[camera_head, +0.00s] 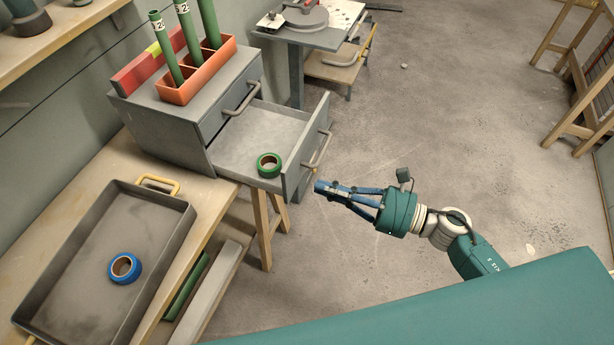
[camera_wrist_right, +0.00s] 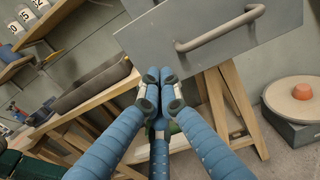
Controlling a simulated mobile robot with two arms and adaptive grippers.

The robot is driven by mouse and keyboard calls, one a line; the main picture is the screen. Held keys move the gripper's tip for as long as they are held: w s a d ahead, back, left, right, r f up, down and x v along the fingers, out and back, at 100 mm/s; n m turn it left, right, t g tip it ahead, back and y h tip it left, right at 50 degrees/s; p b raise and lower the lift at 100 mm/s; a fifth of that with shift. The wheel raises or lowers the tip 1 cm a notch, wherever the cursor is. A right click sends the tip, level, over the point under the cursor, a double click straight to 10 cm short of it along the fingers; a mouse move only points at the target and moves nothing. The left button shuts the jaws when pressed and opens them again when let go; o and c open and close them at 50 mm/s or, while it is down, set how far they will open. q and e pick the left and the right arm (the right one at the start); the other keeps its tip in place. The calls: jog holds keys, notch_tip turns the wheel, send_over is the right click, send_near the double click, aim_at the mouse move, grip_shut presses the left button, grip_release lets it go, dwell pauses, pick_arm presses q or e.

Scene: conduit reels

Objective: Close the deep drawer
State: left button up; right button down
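The deep drawer (camera_head: 258,132) of the grey cabinet (camera_head: 165,115) is pulled well out. A green tape roll (camera_head: 269,165) lies in it near the front. Its front panel (camera_head: 294,181) bears a bar handle (camera_head: 318,152); the panel (camera_wrist_right: 275,27) and handle (camera_wrist_right: 220,28) also show in the right wrist view. My right gripper (camera_head: 320,187) points at the drawer's front from outside, near its lower near corner and apart from the handle. Its blue fingers (camera_wrist_right: 159,76) come together at the tips with nothing seen between them. My left gripper is not in view.
An orange holder (camera_head: 205,75) with green tubes stands on the cabinet. A grey tray (camera_head: 172,198) with a blue tape roll (camera_head: 124,268) sits on the wooden bench at left. A trestle leg (camera_head: 262,228) stands below the drawer.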

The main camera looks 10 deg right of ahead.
aim_at(295, 179)
jog(key=p+x, duration=0.1)
jog(key=x, duration=0.3)
jog(key=shift+r, duration=0.15)
jog(key=shift+w+a, duration=0.2)
jog(key=shift+a, duration=0.05)
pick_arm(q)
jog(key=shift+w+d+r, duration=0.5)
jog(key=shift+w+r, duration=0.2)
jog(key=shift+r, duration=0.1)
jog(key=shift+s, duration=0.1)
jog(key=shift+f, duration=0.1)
pick_arm(e)
jog(key=shift+a, duration=0.1)
